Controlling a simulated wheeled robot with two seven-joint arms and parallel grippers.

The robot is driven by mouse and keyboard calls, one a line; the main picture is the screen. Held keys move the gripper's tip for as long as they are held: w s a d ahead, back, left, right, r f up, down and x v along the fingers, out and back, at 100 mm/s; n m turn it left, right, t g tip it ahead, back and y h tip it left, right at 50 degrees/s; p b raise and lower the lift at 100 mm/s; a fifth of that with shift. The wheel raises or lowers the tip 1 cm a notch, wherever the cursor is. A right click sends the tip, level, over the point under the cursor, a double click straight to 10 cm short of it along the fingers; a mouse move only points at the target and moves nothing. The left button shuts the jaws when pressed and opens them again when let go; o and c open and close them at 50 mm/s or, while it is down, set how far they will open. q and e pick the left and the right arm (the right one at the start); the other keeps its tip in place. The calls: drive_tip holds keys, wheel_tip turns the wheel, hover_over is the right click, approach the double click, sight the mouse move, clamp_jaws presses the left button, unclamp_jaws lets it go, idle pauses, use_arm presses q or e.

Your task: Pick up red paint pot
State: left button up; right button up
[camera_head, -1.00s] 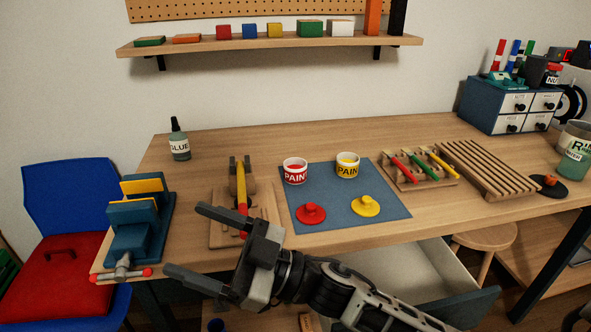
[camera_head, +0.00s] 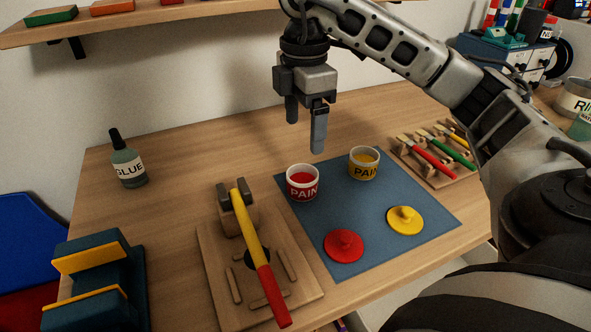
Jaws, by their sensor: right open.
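The red paint pot (camera_head: 303,184) is a white open pot with a red label and red paint inside. It stands upright at the upper left of the blue mat (camera_head: 374,230). My right gripper (camera_head: 305,137) points down above and just behind the pot, open and empty, with its fingers apart from the pot. The yellow paint pot (camera_head: 364,164) stands to the right on the mat. The red lid (camera_head: 344,245) and the yellow lid (camera_head: 405,219) lie toward the mat's front edge. My left gripper is not in view.
A glue bottle (camera_head: 128,165) stands at the back left. A rack of brushes (camera_head: 440,152) is at right. A shelf (camera_head: 120,22) hangs above.

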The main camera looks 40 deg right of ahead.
hover_over(303, 176)
drive_tip(key=s+a, duration=0.2)
wheel_tip(303, 176, down, 7)
drive_tip(key=shift+s+a+b, duration=0.1)
drive_tip(key=shift+s+b, duration=0.05)
drive_tip(key=shift+b, duration=0.15)
drive_tip(key=shift+w+d+f, duration=0.1)
drive_tip(key=shift+w+f, duration=0.05)
drive_tip(key=shift+f, duration=1.2)
drive_tip(key=shift+w+d+f, duration=0.1)
drive_tip(key=shift+f, duration=1.25)
drive_tip(key=c, duration=1.2)
